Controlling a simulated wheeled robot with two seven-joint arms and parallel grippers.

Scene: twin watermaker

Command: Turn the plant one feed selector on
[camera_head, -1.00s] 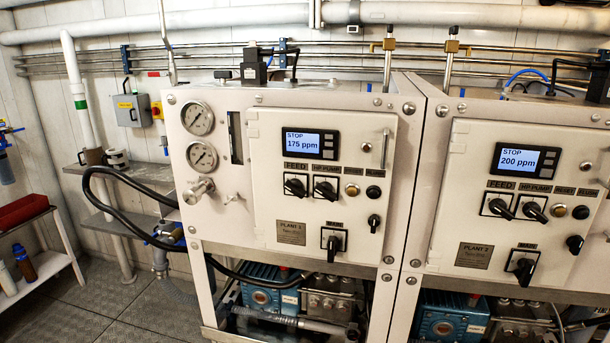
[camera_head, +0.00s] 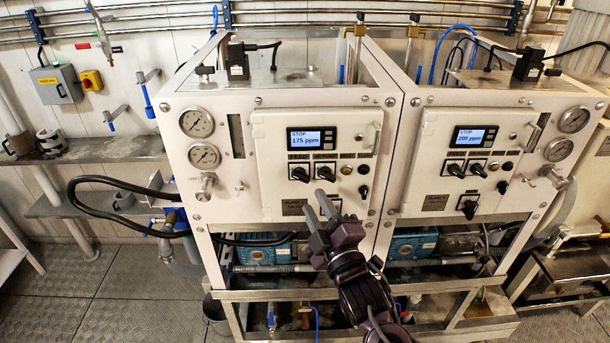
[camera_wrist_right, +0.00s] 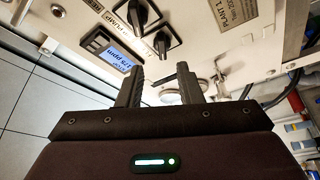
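The plant one feed selector (camera_head: 299,174) is a black rotary knob under the 175 ppm display (camera_head: 312,138) on the left cabinet. Its handle slants towards the lower right. It also shows in the right wrist view (camera_wrist_right: 163,43), beyond the fingertips. My right gripper (camera_head: 317,206) is in front of the lower part of the plant one panel, below and right of the feed selector. Its fingers are apart and empty in the right wrist view (camera_wrist_right: 160,80), with no contact visible. My left gripper is in neither view.
The plant one HP pump selector (camera_head: 326,173) sits right beside the feed selector. A main switch below is partly hidden by my gripper. Two gauges (camera_head: 204,156) and a protruding valve (camera_head: 207,184) are to the left. The plant two panel (camera_head: 430,182) is to the right.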

